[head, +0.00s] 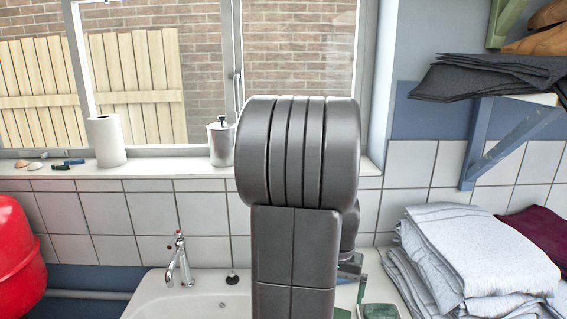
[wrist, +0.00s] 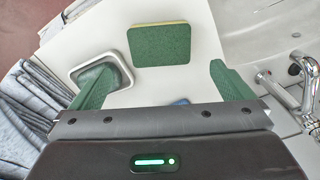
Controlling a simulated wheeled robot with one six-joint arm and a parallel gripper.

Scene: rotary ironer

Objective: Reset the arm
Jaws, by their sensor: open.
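My arm stands upright in the middle of the head view and hides what is behind it; my gripper is almost wholly hidden there. In the wrist view my gripper (wrist: 160,92) is open, with its two green fingers spread wide and nothing between them. Below it is a white surface (wrist: 128,76) with a green and yellow sponge (wrist: 160,44) near the top. A white-rimmed dish with something green in it (wrist: 103,70) lies beside the left finger. A small blue thing (wrist: 181,101) is mostly hidden behind the gripper's edge.
A white sink (head: 196,296) with a chrome tap (head: 180,262) lies left of my arm. Folded pale cloths (head: 470,255) are stacked on the right, below a shelf bracket (head: 478,145) and dark cloths (head: 485,76). A paper roll (head: 106,142) and a metal dispenser (head: 221,142) stand on the windowsill.

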